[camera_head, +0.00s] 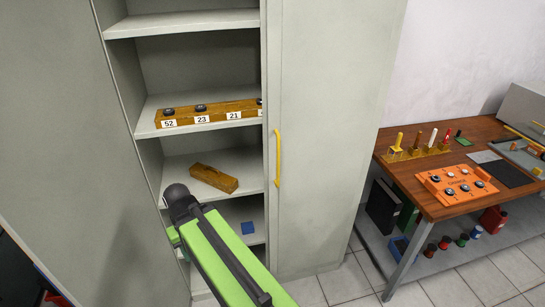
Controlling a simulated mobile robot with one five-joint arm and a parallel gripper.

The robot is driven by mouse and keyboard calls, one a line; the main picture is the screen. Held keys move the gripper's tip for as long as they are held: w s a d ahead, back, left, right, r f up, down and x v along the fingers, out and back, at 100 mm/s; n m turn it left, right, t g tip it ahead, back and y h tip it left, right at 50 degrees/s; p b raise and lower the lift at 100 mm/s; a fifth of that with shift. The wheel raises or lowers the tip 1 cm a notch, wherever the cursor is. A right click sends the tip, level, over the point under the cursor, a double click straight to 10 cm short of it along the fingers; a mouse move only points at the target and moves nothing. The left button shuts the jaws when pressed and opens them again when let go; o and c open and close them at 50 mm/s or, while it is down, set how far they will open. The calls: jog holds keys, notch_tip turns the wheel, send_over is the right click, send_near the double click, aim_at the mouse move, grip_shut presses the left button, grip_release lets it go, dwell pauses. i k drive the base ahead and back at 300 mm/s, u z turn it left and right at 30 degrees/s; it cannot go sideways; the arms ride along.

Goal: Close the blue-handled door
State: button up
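A tall grey cabinet stands ahead with its shelves exposed on the left. Its left door (85,170) stands open as a large grey panel filling the left of the view. I see no blue handle on the side of this door that shows. The right door (325,140) looks shut and has a yellow handle (278,158). My green arm reaches up from the bottom to a black joint by the open door's edge, in front of the lower shelves. The fingers of my gripper do not show.
The shelves hold a numbered wooden rack (210,113), a wooden block (214,178) and a small blue piece (248,228). A wooden workbench (440,205) with tools and an orange board (457,186) stands at right. Tiled floor (345,283) is clear before the right door.

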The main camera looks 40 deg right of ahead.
aim_at(76, 196)
jog(key=z, duration=0.5)
jog(key=k, duration=0.95)
jog(key=z, duration=0.3)
